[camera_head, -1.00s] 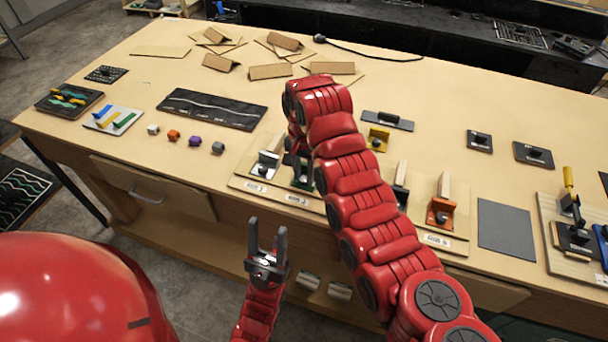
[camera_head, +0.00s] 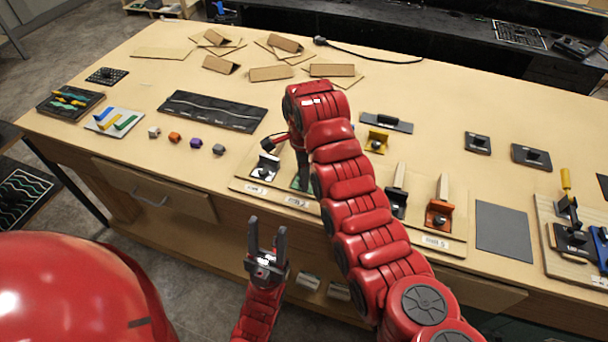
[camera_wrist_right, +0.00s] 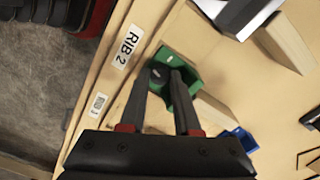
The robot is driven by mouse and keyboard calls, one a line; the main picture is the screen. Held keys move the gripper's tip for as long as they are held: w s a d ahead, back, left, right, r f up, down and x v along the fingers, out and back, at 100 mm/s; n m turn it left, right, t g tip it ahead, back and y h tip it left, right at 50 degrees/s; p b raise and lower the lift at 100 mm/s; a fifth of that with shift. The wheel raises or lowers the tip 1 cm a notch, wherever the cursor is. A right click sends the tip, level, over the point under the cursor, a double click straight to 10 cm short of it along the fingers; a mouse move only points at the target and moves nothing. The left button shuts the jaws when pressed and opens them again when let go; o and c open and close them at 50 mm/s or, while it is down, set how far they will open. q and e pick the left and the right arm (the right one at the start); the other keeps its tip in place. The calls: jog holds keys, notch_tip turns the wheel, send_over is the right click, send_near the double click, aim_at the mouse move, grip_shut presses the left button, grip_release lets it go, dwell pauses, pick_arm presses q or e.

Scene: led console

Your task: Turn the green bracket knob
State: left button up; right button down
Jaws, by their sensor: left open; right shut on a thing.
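The green bracket (camera_wrist_right: 186,86) stands on the wooden board beside the "RIB 2" label in the right wrist view. Only a bit of its green base (camera_head: 297,184) shows in the head view. My right gripper (camera_wrist_right: 167,77) is shut on the small dark knob (camera_wrist_right: 159,75) of this bracket; its fingers partly cover the knob. In the head view my right gripper (camera_head: 302,176) points down at the bracket, partly behind my arm. My left gripper (camera_head: 268,228) is open and empty, low in front of the table's front edge.
A bracket with a pale metal plate (camera_head: 264,167) stands just left of the green one. A blue bracket (camera_wrist_right: 238,139) is on the other side, with black and orange (camera_head: 439,213) ones farther right. A grey mat (camera_head: 503,229) lies right of the board.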

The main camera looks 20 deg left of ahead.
jog(key=m, duration=0.3)
jog(key=shift+w+r+m, duration=0.15)
jog(key=shift+r+m, duration=0.15)
jog(key=shift+m, duration=0.1)
jog(key=m, duration=0.3)
jog(key=shift+a+m, duration=0.1)
jog(key=shift+m, duration=0.2)
jog(key=m, duration=0.3)
jog(key=shift+m, duration=2.1)
jog(key=c, duration=0.9)
grip_release()
jog(key=shift+f, duration=0.15)
